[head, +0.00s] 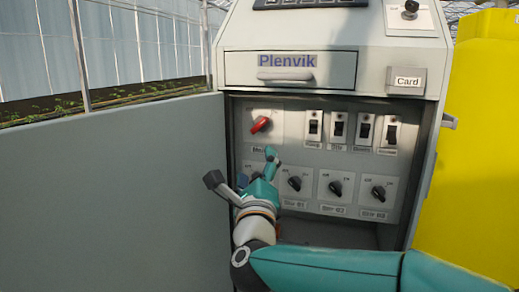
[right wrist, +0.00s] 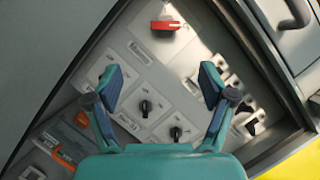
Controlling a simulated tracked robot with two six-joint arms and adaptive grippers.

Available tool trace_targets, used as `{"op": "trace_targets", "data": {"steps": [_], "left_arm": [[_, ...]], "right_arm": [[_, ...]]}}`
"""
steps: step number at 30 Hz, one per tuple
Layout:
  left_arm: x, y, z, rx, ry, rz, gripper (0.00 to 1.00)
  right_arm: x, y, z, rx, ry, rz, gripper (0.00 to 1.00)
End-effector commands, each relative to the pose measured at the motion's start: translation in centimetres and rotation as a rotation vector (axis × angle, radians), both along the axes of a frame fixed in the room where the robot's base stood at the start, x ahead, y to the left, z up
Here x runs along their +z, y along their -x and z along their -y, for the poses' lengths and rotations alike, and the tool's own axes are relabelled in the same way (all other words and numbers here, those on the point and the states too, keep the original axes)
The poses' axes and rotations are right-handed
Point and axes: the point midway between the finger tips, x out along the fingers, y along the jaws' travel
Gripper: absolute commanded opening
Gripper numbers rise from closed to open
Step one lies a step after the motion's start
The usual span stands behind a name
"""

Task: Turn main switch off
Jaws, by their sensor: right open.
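The main switch (head: 260,125) is a red rotary handle on a pale plate at the upper left of the recessed panel. Its handle is tilted in the head view, its right end higher. In the right wrist view the red switch (right wrist: 166,25) is at the top centre, beyond the fingertips. My right gripper (head: 243,168) is open and empty in front of the panel, below and left of the switch and apart from it. In the right wrist view its two fingers (right wrist: 162,84) are spread wide with nothing between them. My left gripper is not in view.
Several black toggle switches (head: 338,127) sit right of the main switch. Black rotary knobs (head: 335,188) line the row below, near my right gripper. A drawer (head: 290,69) with a handle is above the recess.

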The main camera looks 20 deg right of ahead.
Motion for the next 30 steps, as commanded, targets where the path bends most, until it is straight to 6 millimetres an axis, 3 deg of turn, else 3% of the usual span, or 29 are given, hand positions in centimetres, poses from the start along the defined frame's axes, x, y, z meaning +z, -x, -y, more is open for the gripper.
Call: {"op": "trace_targets", "data": {"steps": [4, 8, 21, 30], "left_arm": [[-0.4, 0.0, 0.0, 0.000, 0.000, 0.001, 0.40], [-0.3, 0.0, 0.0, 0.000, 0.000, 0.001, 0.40], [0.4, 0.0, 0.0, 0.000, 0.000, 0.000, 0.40], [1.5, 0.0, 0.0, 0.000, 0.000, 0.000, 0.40]], "right_arm": [[0.7, -0.2, 0.4, -0.005, -0.035, 0.027, 0.82], [1.1, -1.6, 0.9, -0.007, -0.036, 0.026, 0.82], [3.3, -9.2, 3.2, -0.005, -0.031, 0.023, 0.82], [4.6, -13.4, 4.5, -0.003, -0.031, 0.023, 0.82]]}}
